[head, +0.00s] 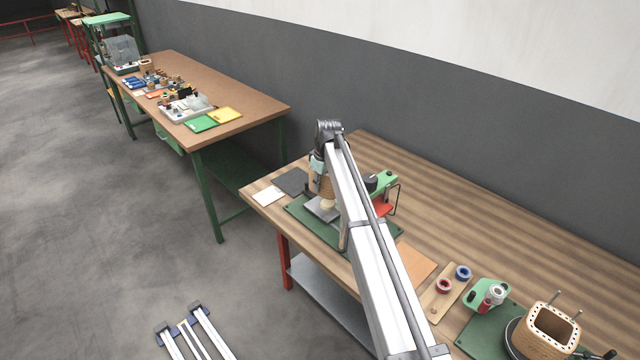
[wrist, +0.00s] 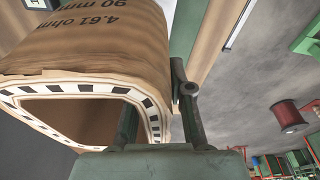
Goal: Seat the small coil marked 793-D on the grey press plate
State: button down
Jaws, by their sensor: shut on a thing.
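A brown paper-wrapped coil (wrist: 90,45) fills the upper left of the wrist view. It has a rounded-square opening and a black-and-white striped end rim. Its print reads "4.61 ohm" and "90 mm"; no 793-D mark is readable. My gripper (wrist: 158,100) is shut on the coil's wall, one finger at the opening and the other outside. In the head view the coil (head: 325,187) shows partly beside my arm, above the grey press plate (head: 314,210). A pale round piece stands below it at the plate. My arm hides part of the press, and contact cannot be told.
The press stands on a green base (head: 301,216); its green and red parts (head: 385,188) show right of my arm. A dark sheet (head: 291,181) and a white sheet (head: 268,196) lie left. A larger coil (head: 545,335) and a spool board (head: 444,300) are at right.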

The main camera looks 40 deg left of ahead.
aim_at(324, 176)
jog(key=shift+f+b, duration=0.8)
jog(key=shift+f, duration=1.8)
jog(key=shift+f+b, duration=0.65)
jog(key=shift+f, duration=0.6)
dwell(0.3)
jog(key=c, duration=1)
grip_release()
jog(key=shift+d, duration=0.1)
jog(key=shift+o, duration=0.2)
jog(key=r, duration=0.4)
jog(key=d+r, duration=0.1)
jog(key=r, duration=0.7)
jog(key=shift+d, duration=0.4)
jog(key=shift+f, duration=0.1)
